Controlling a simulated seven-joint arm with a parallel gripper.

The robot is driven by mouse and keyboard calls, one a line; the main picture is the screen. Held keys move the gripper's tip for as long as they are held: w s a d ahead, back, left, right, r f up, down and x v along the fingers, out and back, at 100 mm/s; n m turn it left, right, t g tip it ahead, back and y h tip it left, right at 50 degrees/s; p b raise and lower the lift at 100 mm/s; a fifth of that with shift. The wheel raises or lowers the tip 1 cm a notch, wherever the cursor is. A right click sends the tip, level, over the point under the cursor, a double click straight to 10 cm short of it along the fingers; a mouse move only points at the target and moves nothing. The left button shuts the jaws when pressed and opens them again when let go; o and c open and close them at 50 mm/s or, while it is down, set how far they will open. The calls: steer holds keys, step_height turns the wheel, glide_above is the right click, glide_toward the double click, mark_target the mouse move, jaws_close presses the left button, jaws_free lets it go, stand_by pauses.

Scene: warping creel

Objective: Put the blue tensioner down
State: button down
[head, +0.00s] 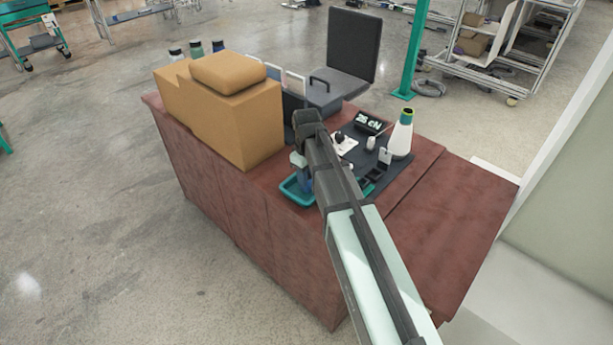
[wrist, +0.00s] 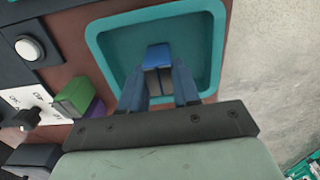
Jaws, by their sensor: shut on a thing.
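The blue tensioner (wrist: 158,57) is between the fingertips of my gripper (wrist: 158,80) in the wrist view, and my gripper is shut on it. It is over the inside of a teal tray (wrist: 100,55); I cannot tell whether it touches the tray's floor. In the head view the teal tray (head: 290,191) lies near the front edge of the red-brown desk (head: 280,225). My gripper (head: 302,172) points down there, and my arm hides much of the tray and the tensioner.
A dark mat with a cone of yarn (head: 402,135), a small display (head: 369,122) and a white plate with a knob (head: 343,142) lies right of my arm. Tan boxes (head: 228,115) stand left. Green and purple blocks (wrist: 76,95) sit beside the tray.

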steer(key=shift+f, duration=0.2)
steer(key=c, duration=0.8)
jaws_free()
steer(key=shift+r, duration=0.15)
step_height(320, 180, up, 12)
steer(key=shift+o, duration=0.2)
